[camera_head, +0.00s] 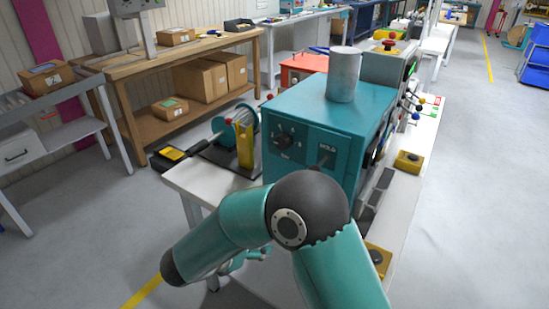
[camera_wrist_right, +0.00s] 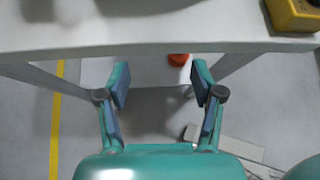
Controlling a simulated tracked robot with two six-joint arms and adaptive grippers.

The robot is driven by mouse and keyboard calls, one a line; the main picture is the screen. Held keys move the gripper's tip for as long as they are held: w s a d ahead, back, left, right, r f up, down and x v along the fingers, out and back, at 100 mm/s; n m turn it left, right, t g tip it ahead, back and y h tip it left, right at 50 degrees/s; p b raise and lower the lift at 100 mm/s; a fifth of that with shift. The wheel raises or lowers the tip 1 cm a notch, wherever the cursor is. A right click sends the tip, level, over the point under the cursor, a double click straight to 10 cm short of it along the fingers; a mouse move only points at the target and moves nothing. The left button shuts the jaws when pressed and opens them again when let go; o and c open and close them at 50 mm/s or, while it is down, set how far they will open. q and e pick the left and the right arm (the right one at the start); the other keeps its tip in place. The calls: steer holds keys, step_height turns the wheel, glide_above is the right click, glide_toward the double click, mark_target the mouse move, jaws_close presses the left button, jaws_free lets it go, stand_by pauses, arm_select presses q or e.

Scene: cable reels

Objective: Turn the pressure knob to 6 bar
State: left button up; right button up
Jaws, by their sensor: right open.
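A teal machine box (camera_head: 340,110) stands on the white bench in the head view. Its near face carries a round black knob (camera_head: 285,140) with small pale marks around it; I cannot read its setting. A small switch (camera_head: 323,158) sits to its right under a label that looks like HOLD. My right arm crosses in front of the box's lower part. My right gripper (camera_wrist_right: 161,82) is open and empty in the wrist view, below the near edge of a pale bench top, apart from the knob. My left gripper is not in view.
A grey cylinder (camera_head: 343,75) stands on the box. A reel fixture with a yellow block (camera_head: 245,146) is to its left. Yellow button boxes (camera_head: 408,161) sit on the white bench (camera_head: 418,200) to its right. Open floor lies in front and right.

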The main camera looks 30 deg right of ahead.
steer(key=w+r+t+h+b, duration=0.1)
steer(key=w+r+t+h, duration=0.25)
steer(key=r, duration=0.85)
steer(key=h, duration=0.3)
glide_toward(281, 143)
steer(key=shift+y, duration=0.25)
steer(key=p+x, duration=0.1)
steer(key=x, duration=0.6)
steer(key=shift+d+r, duration=0.2)
steer(key=shift+d, duration=0.1)
steer(key=shift+x, duration=0.8)
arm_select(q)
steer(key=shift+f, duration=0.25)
